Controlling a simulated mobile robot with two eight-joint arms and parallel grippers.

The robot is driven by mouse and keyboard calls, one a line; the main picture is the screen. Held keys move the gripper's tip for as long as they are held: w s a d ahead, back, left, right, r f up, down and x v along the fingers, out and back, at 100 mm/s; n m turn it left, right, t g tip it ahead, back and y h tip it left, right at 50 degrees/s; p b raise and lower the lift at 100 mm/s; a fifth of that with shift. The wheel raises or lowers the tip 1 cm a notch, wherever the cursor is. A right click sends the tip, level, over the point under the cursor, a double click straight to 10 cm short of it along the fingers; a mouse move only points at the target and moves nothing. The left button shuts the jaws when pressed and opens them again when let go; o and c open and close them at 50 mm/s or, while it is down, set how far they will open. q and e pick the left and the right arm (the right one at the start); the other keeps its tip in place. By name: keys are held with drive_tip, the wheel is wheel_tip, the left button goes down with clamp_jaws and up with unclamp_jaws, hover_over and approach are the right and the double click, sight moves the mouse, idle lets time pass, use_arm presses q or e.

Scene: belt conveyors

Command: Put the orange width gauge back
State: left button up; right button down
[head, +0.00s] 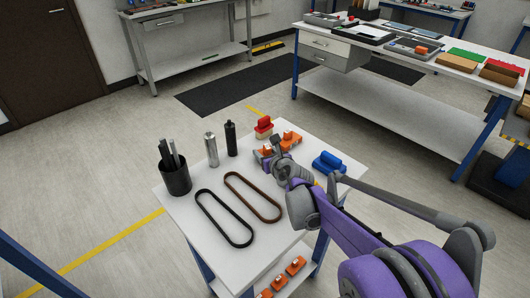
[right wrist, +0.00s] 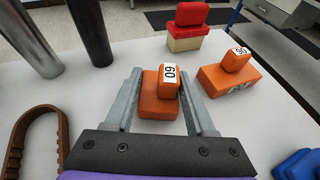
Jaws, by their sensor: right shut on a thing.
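An orange width gauge (right wrist: 153,103), a block with a smaller block on top and a white number label, sits between the two grey fingers of my right gripper (right wrist: 160,80). In the head view my right gripper (head: 265,156) is at the far side of the small white table, shut on this gauge. I cannot tell whether the gauge touches the tabletop. A second orange gauge (right wrist: 228,78) with a white label stands just right of it, apart from the fingers; it also shows in the head view (head: 291,138). My left gripper is not in view.
The white table (head: 190,215) also holds a red-and-beige block (head: 264,127), a blue block (head: 328,163), two belts (head: 223,217), two cylinders (head: 211,149) and a black cup of rods (head: 175,178). More orange pieces (head: 296,265) lie on its lower shelf. A long workbench (head: 390,59) stands behind.

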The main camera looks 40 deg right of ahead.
drive_tip(key=shift+c, duration=1.2)
unclamp_jaws()
drive_tip(key=shift+s+r, duration=0.15)
drive_tip(key=shift+r, duration=0.1)
drive_tip(key=p+v, duration=0.2)
drive_tip(key=v, duration=0.9)
drive_tip(key=shift+s+p, duration=0.3)
drive_tip(key=shift+s, duration=0.05)
